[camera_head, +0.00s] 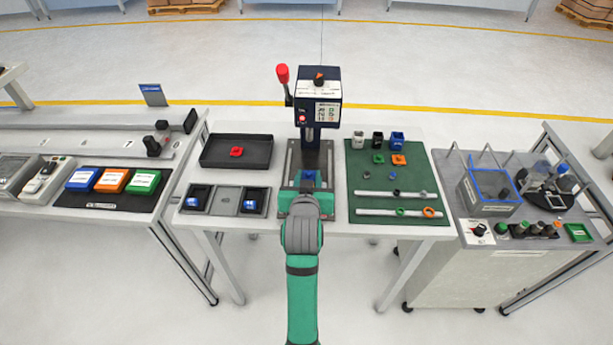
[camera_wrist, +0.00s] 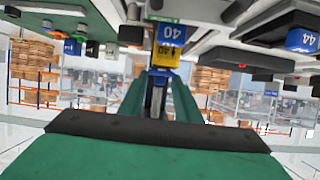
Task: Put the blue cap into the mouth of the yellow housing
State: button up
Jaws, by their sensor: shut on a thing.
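My gripper (camera_wrist: 158,82) is shut, with its two green fingers close together in the wrist view. Whether cap and housing touch is not clear, and the fingertip contact and the housing's mouth are hidden. In the head view my gripper (camera_head: 306,188) is over the front of the press plate. A small blue thing (camera_head: 309,175) shows just beyond it; the yellow housing is hidden there.
The press (camera_head: 318,88) with its red-knobbed lever stands behind. A dark tray (camera_head: 215,163) with a red part and a grey sectioned tray (camera_head: 229,201) with blue blocks lie left. A green mat (camera_head: 370,190) with rods, cups and small parts lies right.

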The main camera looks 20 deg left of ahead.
jog(key=shift+s+a, duration=0.1)
jog(key=shift+a, duration=0.05)
jog(key=shift+f, duration=0.2)
jog(key=o, duration=1.1)
jog(key=v, duration=1)
jog(key=shift+s+r, duration=0.15)
jog(key=shift+s, duration=0.15)
